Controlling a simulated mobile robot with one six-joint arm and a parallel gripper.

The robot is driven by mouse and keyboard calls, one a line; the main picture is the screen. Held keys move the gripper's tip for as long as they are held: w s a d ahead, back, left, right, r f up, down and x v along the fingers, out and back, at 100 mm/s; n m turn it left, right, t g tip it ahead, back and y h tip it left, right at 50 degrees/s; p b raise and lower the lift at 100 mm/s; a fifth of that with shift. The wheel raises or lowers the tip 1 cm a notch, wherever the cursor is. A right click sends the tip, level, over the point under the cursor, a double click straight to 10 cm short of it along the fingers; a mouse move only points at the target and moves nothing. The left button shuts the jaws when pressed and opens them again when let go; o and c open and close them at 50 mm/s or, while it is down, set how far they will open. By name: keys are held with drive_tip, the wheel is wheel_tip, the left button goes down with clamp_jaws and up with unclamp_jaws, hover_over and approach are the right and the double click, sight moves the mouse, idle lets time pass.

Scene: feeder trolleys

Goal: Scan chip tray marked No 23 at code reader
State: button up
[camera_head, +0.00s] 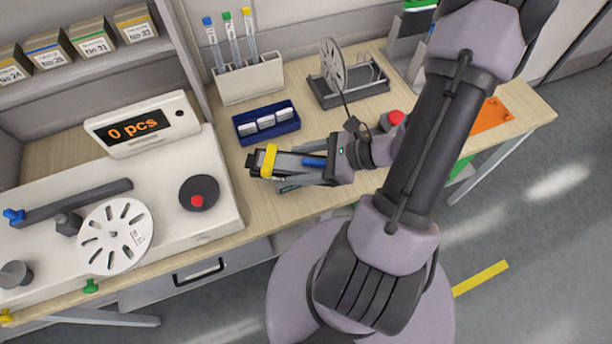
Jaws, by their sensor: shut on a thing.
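My gripper (272,165) is over the wooden worktop, at the left end of my arm. It is shut on a dark thing with a yellow band (269,160). The fingers hide much of this thing. I see no readable number on it, so I cannot tell whether it is chip tray No 23. It is just below a dark blue holder with pale blocks and seems apart from it. I cannot make out a code reader for certain; my arm covers part of the bench at right.
Boxes marked No 24, No 31 and No 33 stand on the shelf (75,66). The counter with a "0 pcs" display (139,124) is at left. A tube rack (249,78), blue holder (246,140), reel stand (352,92), red button (396,117) and orange mat (490,116) surround the arm.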

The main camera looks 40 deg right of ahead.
drive_tip(key=w+d+f, duration=0.2)
drive_tip(key=w, duration=0.4)
drive_tip(key=shift+w+b, duration=0.35)
drive_tip(key=shift+b, duration=0.05)
drive_tip(key=shift+s+a, duration=0.1)
drive_tip(key=s+r, duration=0.1)
drive_tip(key=s, duration=0.1)
drive_tip(key=s+a+r+p, duration=0.1)
drive_tip(key=s, duration=0.2)
drive_tip(key=s+a+r+p, duration=0.1)
drive_tip(key=s+r, duration=0.1)
drive_tip(key=shift+s+a, duration=0.1)
drive_tip(key=shift+s, duration=0.2)
drive_tip(key=shift+f, duration=0.1)
drive_tip(key=shift+w, duration=0.1)
